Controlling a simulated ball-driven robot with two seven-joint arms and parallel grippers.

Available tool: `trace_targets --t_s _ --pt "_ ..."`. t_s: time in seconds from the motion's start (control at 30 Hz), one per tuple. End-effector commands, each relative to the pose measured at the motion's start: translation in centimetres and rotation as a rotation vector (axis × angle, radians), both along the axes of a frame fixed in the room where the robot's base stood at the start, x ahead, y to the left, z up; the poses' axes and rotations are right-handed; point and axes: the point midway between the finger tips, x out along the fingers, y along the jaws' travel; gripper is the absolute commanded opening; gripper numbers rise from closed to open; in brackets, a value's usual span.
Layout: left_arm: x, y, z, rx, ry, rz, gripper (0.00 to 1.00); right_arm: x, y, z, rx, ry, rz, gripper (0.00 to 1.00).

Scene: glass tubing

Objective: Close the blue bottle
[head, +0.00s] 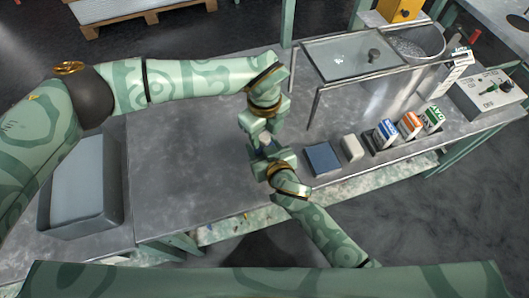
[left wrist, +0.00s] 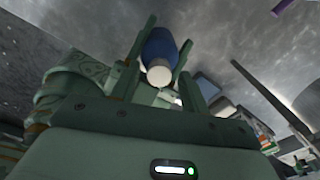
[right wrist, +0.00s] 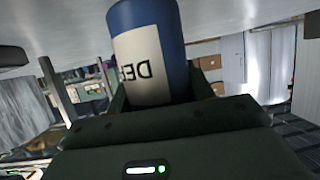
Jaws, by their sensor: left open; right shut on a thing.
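The blue bottle (right wrist: 178,45) carries a white label with dark letters. My right gripper (right wrist: 158,98) is shut on it, and its fingers flank the bottle. In the left wrist view the bottle (left wrist: 158,45) shows between fingers, with a round white cap-like end (left wrist: 158,75) towards that camera. I cannot tell whether this cap is fully seated. My left gripper (left wrist: 160,88) is open, with its fingers on either side of the white end. In the head view my left gripper (head: 263,133) is just beyond my right gripper (head: 268,157), and they largely hide the bottle.
On the metal bench (head: 200,150) are a blue block (head: 322,159), a pale block (head: 352,148) and cartons marked blue (head: 386,133), orange (head: 410,124) and green (head: 433,119). A glass-topped frame (head: 350,50) stands behind. A grey bin (head: 80,225) is at left. The bench left of the grippers is clear.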

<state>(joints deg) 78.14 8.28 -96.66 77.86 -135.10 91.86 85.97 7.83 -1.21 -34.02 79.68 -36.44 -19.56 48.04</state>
Motion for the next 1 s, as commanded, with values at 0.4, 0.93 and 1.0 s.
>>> trace_targets --t_s 0.4,0.93,1.0 --pt "-0.01 0.0 -0.05 0.0 0.0 0.0 0.01 0.0 0.0 -0.01 -0.001 0.0 0.0 0.0" --pt "0.09 0.01 0.0 0.002 -0.002 -0.582 0.0 -0.02 0.02 -0.01 -0.001 0.0 0.0 0.0" --pt "0.06 0.0 -0.04 0.002 -0.002 -0.729 0.0 -0.03 0.02 -0.01 -0.001 0.0 0.0 0.0"
